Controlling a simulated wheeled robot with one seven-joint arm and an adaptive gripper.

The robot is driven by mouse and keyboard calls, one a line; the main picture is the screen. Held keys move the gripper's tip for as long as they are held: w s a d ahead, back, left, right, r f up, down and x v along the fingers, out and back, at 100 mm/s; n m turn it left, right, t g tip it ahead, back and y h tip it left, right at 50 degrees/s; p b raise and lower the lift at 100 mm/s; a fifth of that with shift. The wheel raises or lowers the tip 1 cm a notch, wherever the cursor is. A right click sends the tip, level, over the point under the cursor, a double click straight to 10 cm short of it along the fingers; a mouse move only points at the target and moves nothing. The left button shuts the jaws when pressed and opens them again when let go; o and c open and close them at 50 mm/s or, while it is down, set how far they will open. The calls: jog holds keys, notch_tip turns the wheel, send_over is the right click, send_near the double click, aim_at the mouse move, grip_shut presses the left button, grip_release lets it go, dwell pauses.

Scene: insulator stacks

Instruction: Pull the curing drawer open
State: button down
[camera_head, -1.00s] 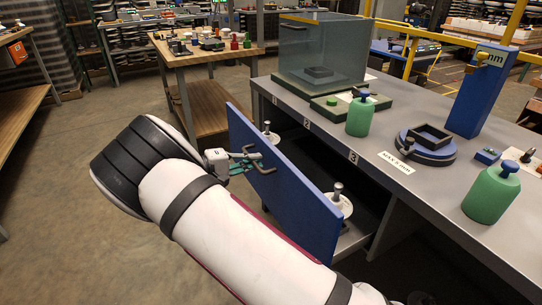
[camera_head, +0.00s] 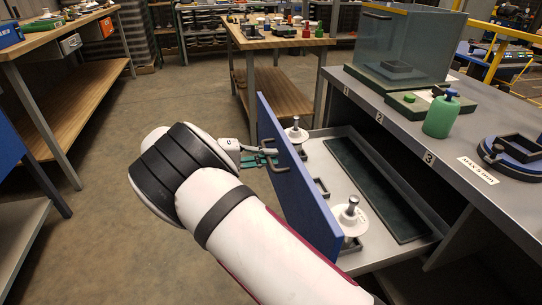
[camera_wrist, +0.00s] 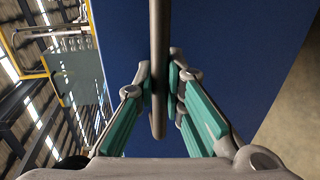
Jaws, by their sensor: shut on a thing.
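The curing drawer has a blue front panel (camera_head: 296,185) and a grey tray (camera_head: 327,170) behind it. In the head view it stands well out from under the grey bench, its inside showing. My gripper (camera_head: 268,157) is at the outer face of the panel, shut on the dark bar handle (camera_head: 272,164). In the wrist view the grey handle bar (camera_wrist: 158,60) runs between the green-padded fingers (camera_wrist: 168,88), with the blue panel behind. The tray holds white discs with metal pins (camera_head: 351,218), one near each end of the panel, and a long dark recessed strip (camera_head: 377,190).
The grey bench top (camera_head: 400,125) carries a glass box (camera_head: 400,45), a green bottle (camera_head: 440,115) and a round blue-black fixture (camera_head: 515,155). A wooden table (camera_head: 275,38) stands behind and another workbench (camera_head: 55,45) at the left. The floor left of the drawer is clear.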

jog(key=c, duration=1.7)
grip_release()
jog(key=shift+o, duration=0.2)
jog(key=shift+a, duration=0.1)
jog(key=v, duration=1.2)
